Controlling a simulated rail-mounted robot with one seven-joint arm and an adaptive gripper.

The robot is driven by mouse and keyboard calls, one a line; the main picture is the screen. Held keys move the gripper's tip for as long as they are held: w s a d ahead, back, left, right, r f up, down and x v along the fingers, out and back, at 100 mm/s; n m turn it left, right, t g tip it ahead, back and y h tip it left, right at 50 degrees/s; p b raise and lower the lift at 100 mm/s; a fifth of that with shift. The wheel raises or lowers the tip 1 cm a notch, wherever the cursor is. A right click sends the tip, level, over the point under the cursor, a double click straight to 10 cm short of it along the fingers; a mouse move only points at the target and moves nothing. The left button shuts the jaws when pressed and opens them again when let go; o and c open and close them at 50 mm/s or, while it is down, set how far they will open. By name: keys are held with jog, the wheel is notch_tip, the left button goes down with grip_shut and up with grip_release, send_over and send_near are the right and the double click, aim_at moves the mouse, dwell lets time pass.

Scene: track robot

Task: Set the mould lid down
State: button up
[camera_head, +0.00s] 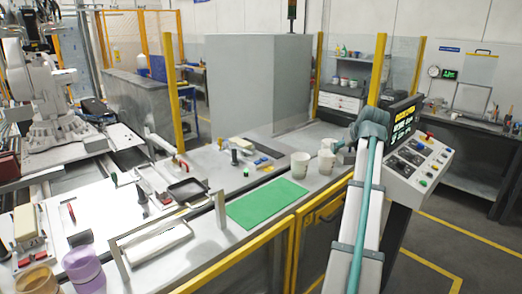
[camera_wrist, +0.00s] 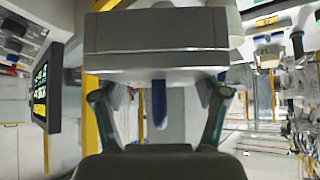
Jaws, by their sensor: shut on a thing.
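In the wrist view a wide grey block, which I take to be the mould lid (camera_wrist: 160,40), fills the top middle beyond my gripper (camera_wrist: 160,88). A short blue piece (camera_wrist: 160,108) hangs from its underside between my two fingers. The fingers rise on either side and meet the block's lower edge; their exact contact is hidden. My gripper is shut on the lid. In the head view my arm's end is at the right beside the console, and the gripper and lid cannot be made out there.
A dark square tray (camera_head: 187,190) and a metal frame (camera_head: 160,243) stand to the left. The console (camera_head: 412,150) is close at right; a yellow rail (camera_head: 235,262) runs along the front.

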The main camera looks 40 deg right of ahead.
jog(key=w+a+n+t+y, duration=0.1)
jog(key=w+a+n+y, duration=0.2)
jog(key=w, duration=0.9)
jog(key=w+a+n+y+b, duration=0.15)
jog(key=w+a, duration=0.45)
jog(key=w, duration=0.6)
jog(key=w+a+n+t+y, duration=0.1)
jog(key=w+a+n, duration=0.25)
jog(key=w, duration=0.95)
jog(key=p, duration=0.5)
send_over(264, 149)
jog(key=s, duration=0.3)
jog(key=f, duration=0.9)
jog(key=shift+w+d+f, duration=0.15)
jog(key=shift+w+f, duration=0.05)
jog(key=shift+w, duration=0.05)
jog(key=shift+d+f, duration=0.15)
jog(key=shift+f, duration=1.6)
jog(key=shift+f, duration=0.1)
jog(key=shift+f, duration=0.1)
jog(key=o, duration=1.6)
